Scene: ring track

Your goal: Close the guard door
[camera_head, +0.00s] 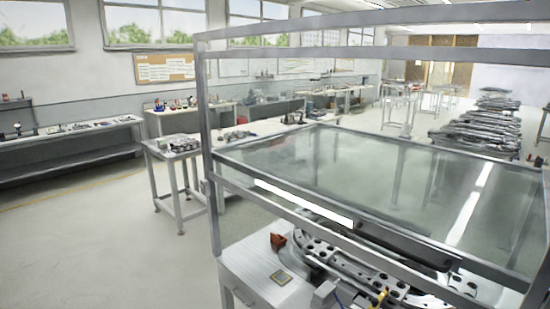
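A grey metal guard frame (203,110) stands close in front of me, over a machine table. A large framed clear panel (330,165) lies roughly flat across the frame, with reflections on it. I cannot tell for sure whether this panel is the guard door. Under its near rail, dark curved track parts (345,262) with round holes show on the table. Below the upper rails (370,15), the space above the panel is open. Neither of my grippers is in view.
Stacked metal parts (485,125) are at back right. The left floor (90,240) is clear.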

